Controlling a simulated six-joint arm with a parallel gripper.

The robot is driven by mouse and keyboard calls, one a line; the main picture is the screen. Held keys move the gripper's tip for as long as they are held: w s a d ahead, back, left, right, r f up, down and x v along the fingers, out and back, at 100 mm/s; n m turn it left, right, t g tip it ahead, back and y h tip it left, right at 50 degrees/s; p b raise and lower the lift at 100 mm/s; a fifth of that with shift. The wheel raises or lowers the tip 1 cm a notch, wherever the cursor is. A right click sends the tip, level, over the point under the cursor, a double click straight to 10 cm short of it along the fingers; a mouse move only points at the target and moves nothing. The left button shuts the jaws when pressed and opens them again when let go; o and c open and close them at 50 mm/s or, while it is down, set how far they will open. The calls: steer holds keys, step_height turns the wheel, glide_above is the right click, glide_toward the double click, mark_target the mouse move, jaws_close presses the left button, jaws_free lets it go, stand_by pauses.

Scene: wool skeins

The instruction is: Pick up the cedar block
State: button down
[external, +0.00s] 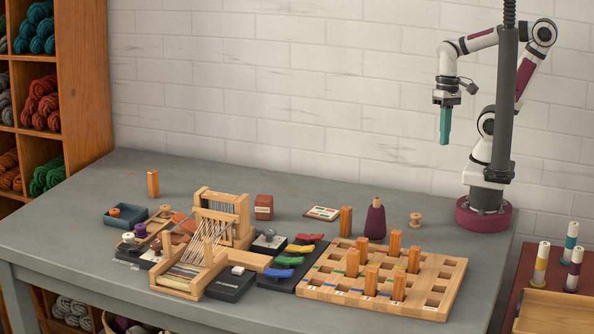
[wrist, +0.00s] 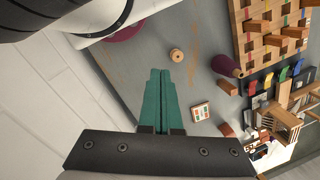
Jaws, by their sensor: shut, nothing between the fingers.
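The cedar block looks to be the small reddish-brown block (external: 264,207) on the grey table, behind the loom's right side. It also shows in the wrist view (wrist: 226,130), right of my fingers. My gripper (external: 444,140) hangs high above the table at the right, pointing down, far from the block. Its teal fingers (wrist: 160,74) are shut together with nothing between them.
A wooden loom (external: 205,245) stands left of the block. A pegboard (external: 445,290) with several upright orange-brown pegs fills the front right. A purple cone (external: 375,220), a wooden spool (external: 416,220) and a flat card (external: 322,213) stand or lie behind it. The back of the table is mostly clear.

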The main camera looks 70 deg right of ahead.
stand_by(0.3)
steer(key=shift+c, duration=0.7)
jaws_free()
steer(key=n+t+y, duration=0.1)
steer(key=n+t, duration=0.7)
steer(key=t, duration=0.5)
glide_toward(262, 197)
steer(key=x, duration=0.7)
steer(key=shift+w+a+f, duration=0.15)
steer(key=shift+w, duration=0.15)
steer(key=x, duration=0.5)
steer(key=shift+w+f, duration=0.1)
steer(key=shift+f, duration=0.05)
